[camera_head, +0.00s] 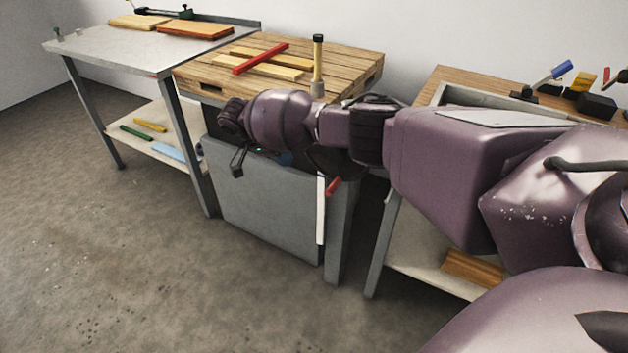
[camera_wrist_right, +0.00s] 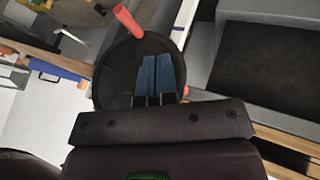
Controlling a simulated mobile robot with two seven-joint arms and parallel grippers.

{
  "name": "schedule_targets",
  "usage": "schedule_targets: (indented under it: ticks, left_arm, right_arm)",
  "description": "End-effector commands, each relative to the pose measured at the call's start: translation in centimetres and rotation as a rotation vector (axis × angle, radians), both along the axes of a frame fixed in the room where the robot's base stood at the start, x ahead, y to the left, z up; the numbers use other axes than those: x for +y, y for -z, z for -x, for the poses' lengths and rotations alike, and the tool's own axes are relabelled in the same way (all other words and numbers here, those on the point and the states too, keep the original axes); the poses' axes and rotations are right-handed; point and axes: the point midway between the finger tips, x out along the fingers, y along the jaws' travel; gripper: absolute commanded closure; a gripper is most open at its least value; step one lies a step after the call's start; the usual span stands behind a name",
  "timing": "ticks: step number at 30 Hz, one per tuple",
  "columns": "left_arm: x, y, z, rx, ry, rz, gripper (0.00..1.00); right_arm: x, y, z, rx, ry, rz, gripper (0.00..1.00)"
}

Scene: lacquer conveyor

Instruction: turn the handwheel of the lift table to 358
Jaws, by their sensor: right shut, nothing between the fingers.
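The lift table (camera_head: 265,205) has a wooden block top and a grey front panel. Its dark round handwheel (camera_head: 340,160) is at the panel's right end, partly hidden behind my right arm. The handwheel's red grip (camera_head: 334,187) sticks out below the arm. In the right wrist view the dark wheel (camera_wrist_right: 112,75) lies behind the fingers, with the red grip (camera_wrist_right: 127,20) at its rim beyond the fingertips. My right gripper (camera_wrist_right: 157,62) is shut and empty in front of the wheel, apart from the red grip. Contact with the wheel cannot be told. I see no readable scale value.
A white vertical strip (camera_head: 320,210) runs down the panel's right edge. Wooden strips, a red bar (camera_head: 260,58) and a mallet-like tool (camera_head: 318,65) are on the top. A grey table (camera_head: 120,50) stands left and a wooden bench (camera_head: 455,78) right. The floor in front is clear.

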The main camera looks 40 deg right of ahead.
Motion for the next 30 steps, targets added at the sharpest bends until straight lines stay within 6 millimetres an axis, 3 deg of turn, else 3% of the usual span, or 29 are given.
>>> schedule_targets:
  ticks: [5,20,24,30]
  left_arm:
    - [0.0,0.5,0.3,0.010,0.003,-0.003,0.57]
    - [-0.3,1.3,0.4,0.007,0.033,-0.030,0.57]
    - [-0.5,0.1,-0.6,-0.025,0.035,-0.027,0.57]
    - [-0.5,0.2,-0.8,-0.026,0.033,-0.023,0.57]
  right_arm:
    - [-0.9,1.1,0.4,0.003,0.009,0.007,1.00]
    - [-5.4,8.3,3.0,0.006,0.006,0.006,1.00]
    - [-6.1,7.6,4.3,-0.002,0.005,0.005,1.00]
    - [-6.7,7.7,5.9,-0.003,0.005,0.004,1.00]
